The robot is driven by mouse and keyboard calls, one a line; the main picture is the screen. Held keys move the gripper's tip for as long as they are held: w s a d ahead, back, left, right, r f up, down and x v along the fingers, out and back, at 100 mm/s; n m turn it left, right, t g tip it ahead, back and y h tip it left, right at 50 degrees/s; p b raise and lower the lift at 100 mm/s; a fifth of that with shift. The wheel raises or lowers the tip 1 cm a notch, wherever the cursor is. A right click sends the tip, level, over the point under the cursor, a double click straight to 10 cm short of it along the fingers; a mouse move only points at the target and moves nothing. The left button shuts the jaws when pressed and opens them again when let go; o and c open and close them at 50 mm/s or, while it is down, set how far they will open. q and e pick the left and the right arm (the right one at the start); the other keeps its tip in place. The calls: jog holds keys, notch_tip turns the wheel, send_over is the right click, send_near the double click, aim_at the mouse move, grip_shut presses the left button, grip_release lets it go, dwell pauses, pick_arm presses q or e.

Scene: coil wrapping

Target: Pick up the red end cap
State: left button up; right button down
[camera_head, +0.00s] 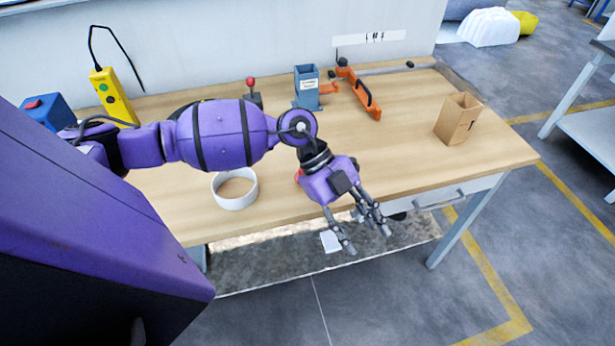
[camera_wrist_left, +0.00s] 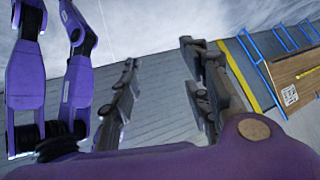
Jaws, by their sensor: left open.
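A small red patch (camera_head: 298,175) shows at the left edge of my left gripper's palm in the head view. It may be the red end cap; most of it is hidden behind the gripper. My left gripper (camera_head: 368,240) is open and empty, its fingers pointing down past the front edge of the table. In the left wrist view, the open fingers (camera_wrist_left: 160,85) have only grey floor between them, and no red cap shows there. My right gripper is in neither view.
A white ring (camera_head: 236,189) lies on the wooden table (camera_head: 400,160) left of the gripper. A cardboard box (camera_head: 458,120) stands at right. A blue holder (camera_head: 307,88), an orange tool (camera_head: 358,92) and a yellow control box (camera_head: 114,97) are at the back.

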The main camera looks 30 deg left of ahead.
aim_at(302, 172)
pick_arm(q)
jog(key=w+a+y, duration=0.1)
jog(key=a+y, duration=0.1)
jog(key=a, duration=0.2)
jog(key=w+a+r+n+y, duration=0.1)
jog(key=w+a+y, duration=0.1)
jog(key=a, duration=0.2)
jog(key=w+a+r+y, duration=0.1)
jog(key=w+a+y, duration=0.1)
jog(key=a, duration=0.2)
jog(key=shift+a+r+n+t, duration=0.1)
jog(key=shift+a+n+t, duration=0.1)
jog(key=shift+n+t, duration=0.15)
jog(key=a+r+y, duration=0.1)
jog(key=a, duration=0.1)
jog(key=w+a+r+n+y, duration=0.1)
jog(key=a, duration=0.2)
jog(key=w+a+r+t+y, duration=0.1)
jog(key=a, duration=0.1)
jog(key=shift+w+a+r+n+b, duration=0.15)
jog(key=shift+w+n+b, duration=0.1)
jog(key=shift+b, duration=0.1)
jog(key=shift+a+f, duration=0.1)
jog(key=shift+f, duration=0.75)
jog(key=f, duration=0.5)
jog(key=shift+d+f+p, duration=0.25)
jog(key=shift+f+p, duration=0.05)
jog(key=shift+p, duration=0.05)
jog(key=c, duration=0.7)
